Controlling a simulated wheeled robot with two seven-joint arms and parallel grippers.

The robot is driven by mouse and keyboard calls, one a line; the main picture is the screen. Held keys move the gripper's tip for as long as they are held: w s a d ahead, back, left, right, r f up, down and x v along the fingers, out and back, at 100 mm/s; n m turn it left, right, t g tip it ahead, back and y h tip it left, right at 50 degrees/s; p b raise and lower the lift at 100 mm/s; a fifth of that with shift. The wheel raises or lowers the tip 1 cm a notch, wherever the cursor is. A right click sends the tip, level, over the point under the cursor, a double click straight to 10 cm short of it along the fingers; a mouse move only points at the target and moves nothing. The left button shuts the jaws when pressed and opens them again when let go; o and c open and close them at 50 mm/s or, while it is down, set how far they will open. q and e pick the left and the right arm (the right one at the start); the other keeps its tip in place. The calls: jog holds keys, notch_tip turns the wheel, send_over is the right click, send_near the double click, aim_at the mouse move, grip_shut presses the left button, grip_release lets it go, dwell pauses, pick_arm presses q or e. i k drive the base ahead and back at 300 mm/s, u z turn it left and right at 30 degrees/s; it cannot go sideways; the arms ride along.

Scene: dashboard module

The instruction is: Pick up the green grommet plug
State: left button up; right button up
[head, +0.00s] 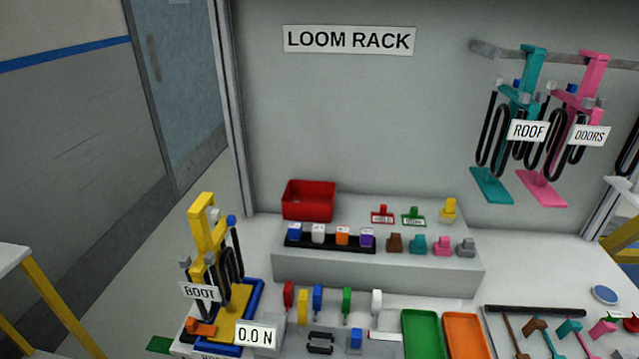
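A small upright green piece (347,302), which looks like the green grommet plug, stands in a row near the front of the bench. In that row, red (289,295), yellow (303,306) and blue (317,299) pieces are to its left and a white piece (376,301) is to its right. A green labelled tag (414,216) stands farther back on the raised shelf. Neither of my grippers is in view.
A yellow stand labelled BOOT (209,240) with black cable loops rises at the left. A red bin (309,200) sits on the grey shelf (376,271). Green (423,335) and orange (465,336) trays lie at the front. Teal and pink cable hangers hang at the upper right.

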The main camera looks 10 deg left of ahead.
aim_at(614, 317)
jog(key=z, duration=3.3)
jog(key=i, duration=1.6)
jog(key=u, duration=1.2)
